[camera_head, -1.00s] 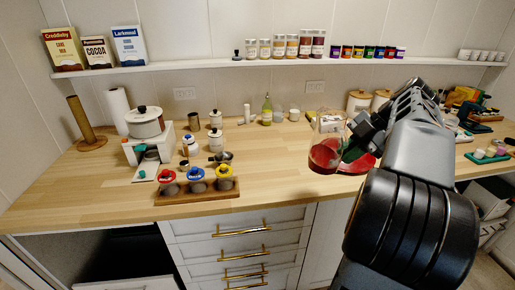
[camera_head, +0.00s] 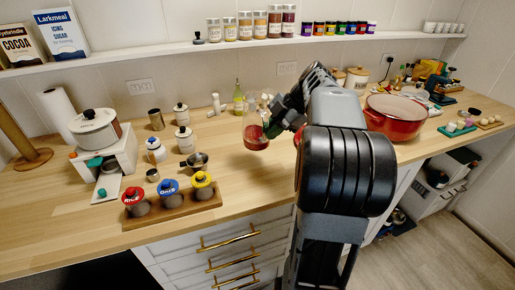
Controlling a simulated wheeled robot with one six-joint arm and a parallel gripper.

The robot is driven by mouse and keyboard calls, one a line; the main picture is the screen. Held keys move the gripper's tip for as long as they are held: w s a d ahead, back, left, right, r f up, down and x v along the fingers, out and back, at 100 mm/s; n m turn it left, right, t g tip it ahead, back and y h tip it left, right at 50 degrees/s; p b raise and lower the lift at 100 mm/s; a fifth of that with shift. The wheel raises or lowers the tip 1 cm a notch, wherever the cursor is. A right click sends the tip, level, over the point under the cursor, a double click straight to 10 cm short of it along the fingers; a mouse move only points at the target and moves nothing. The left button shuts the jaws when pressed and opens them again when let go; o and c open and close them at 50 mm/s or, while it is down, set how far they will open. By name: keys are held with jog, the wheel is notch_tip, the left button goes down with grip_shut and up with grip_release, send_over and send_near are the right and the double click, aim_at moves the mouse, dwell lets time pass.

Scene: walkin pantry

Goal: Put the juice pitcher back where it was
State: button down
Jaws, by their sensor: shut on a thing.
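The juice pitcher (camera_head: 256,137) is a clear vessel with red liquid in its lower part. It is upright over the middle of the wooden counter. My gripper (camera_head: 273,127) is shut on it from the right side, and my arm hides part of that side. I cannot tell whether the pitcher's base touches the counter.
A large red pot (camera_head: 394,118) sits to the right of my arm. White canisters (camera_head: 185,140), a small saucepan (camera_head: 195,161) and a rack of jars (camera_head: 173,206) stand left. Bare counter (camera_head: 255,180) lies in front.

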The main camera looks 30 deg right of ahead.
aim_at(258, 139)
jog(key=w+f, duration=0.1)
jog(key=w+a+f, duration=0.1)
jog(key=f, duration=0.1)
jog(key=w+a+f, duration=0.1)
jog(key=f, duration=0.1)
jog(key=shift+w+a+f, duration=0.1)
jog(key=shift+w, duration=0.15)
jog(key=shift+f, duration=1.5)
jog(key=c, duration=1.2)
grip_release()
jog(key=shift+o, duration=0.2)
jog(key=v, duration=1.2)
jog(key=s+a+f+m+h, duration=0.2)
jog(key=s+a+f+m, duration=0.2)
jog(key=a+m, duration=0.2)
jog(key=s+a+f+m+h, duration=0.2)
jog(key=s+a+f+m, duration=0.2)
jog(key=a, duration=0.4)
jog(key=s+a+f+m+h, duration=0.3)
jog(key=s+a+f+m, duration=0.1)
jog(key=a+m, duration=0.3)
jog(key=shift+a+f+m+p, duration=0.1)
jog(key=shift+f+m+p, duration=0.2)
jog(key=shift+f+m, duration=0.5)
